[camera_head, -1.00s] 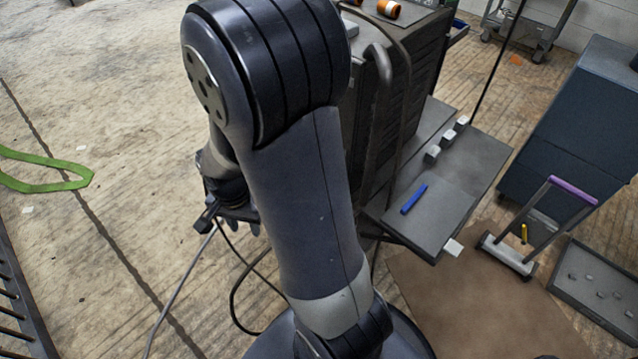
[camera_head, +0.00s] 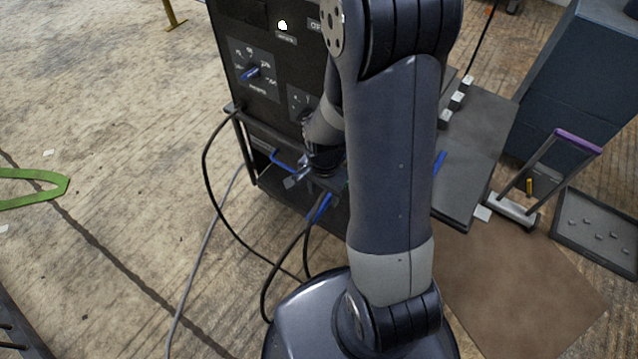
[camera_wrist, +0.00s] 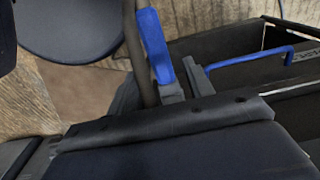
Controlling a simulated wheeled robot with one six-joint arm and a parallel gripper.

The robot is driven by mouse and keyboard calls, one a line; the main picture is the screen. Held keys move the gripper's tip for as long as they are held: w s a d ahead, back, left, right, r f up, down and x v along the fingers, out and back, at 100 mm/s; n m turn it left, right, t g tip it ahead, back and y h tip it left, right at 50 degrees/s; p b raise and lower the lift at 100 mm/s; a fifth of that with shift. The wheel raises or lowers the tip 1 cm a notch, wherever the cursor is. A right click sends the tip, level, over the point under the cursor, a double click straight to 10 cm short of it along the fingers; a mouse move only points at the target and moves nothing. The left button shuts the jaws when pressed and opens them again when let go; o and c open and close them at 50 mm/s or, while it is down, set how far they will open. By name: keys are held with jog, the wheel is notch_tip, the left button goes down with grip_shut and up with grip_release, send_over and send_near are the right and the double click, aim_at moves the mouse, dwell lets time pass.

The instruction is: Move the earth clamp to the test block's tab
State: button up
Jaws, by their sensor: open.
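A blue-handled clamp (camera_head: 322,207) on a dark cable, probably the earth clamp, is at the lower front of the dark cabinet (camera_head: 285,50). My gripper (camera_head: 297,179) is open just above and left of it, partly hidden by my arm. In the wrist view a blue handle (camera_wrist: 155,45) stands beside a dark cable, with grey jaw-like pieces by it; I cannot tell contact. A grey block-like bench (camera_head: 478,170) right of my arm has a small pale tab (camera_head: 482,213) at its near corner; I cannot tell if this is the test block's tab.
A blue bent handle (camera_head: 283,160) is on the cabinet front, also in the wrist view (camera_wrist: 250,57). Black cables (camera_head: 207,170) loop on the floor. A purple-handled frame (camera_head: 578,141) and a tray (camera_head: 600,230) stand right. Floor at left is mostly clear.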

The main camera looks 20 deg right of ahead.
aim_at(303, 228)
jog(key=shift+f+b, duration=0.3)
jog(key=shift+f, duration=1.35)
jog(key=shift+c, duration=0.6)
grip_shut()
jog(key=c, duration=0.6)
grip_release()
grip_shut()
jog(key=shift+s+a, duration=0.15)
jog(key=shift+a, duration=0.15)
jog(key=shift+s+a, duration=0.75)
jog(key=shift+a, duration=0.3)
jog(key=shift+s+a, duration=0.8)
jog(key=shift+a, duration=0.2)
jog(key=shift+s+a, duration=0.75)
jog(key=shift+a, duration=0.3)
